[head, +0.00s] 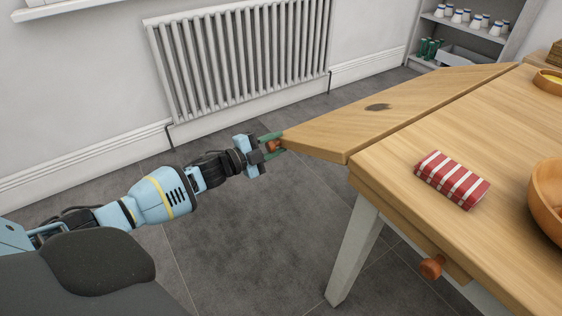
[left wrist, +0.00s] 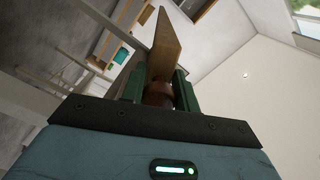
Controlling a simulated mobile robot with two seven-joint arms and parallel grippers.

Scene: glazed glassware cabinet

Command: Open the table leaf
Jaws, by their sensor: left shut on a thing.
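The wooden table leaf (head: 395,108) is swung out from the long side of the table (head: 480,130). It is not hanging straight down; a dark seam runs between it and the tabletop, and I cannot tell whether it is fully level. A brown-orange knob (head: 272,147) is at the leaf's outer near corner. My left gripper (head: 275,144) has its green fingers shut on this knob. In the left wrist view the knob (left wrist: 158,94) sits between the two fingers (left wrist: 159,88), with the leaf (left wrist: 165,45) seen nearly edge-on beyond. My right gripper is out of view.
A red-and-white striped cloth (head: 452,180) and a wooden bowl (head: 548,195) are on the tabletop. Another orange knob (head: 432,267) sticks out below the table's near end. A radiator (head: 240,55) is on the wall behind the arm. The grey floor left of the table is clear.

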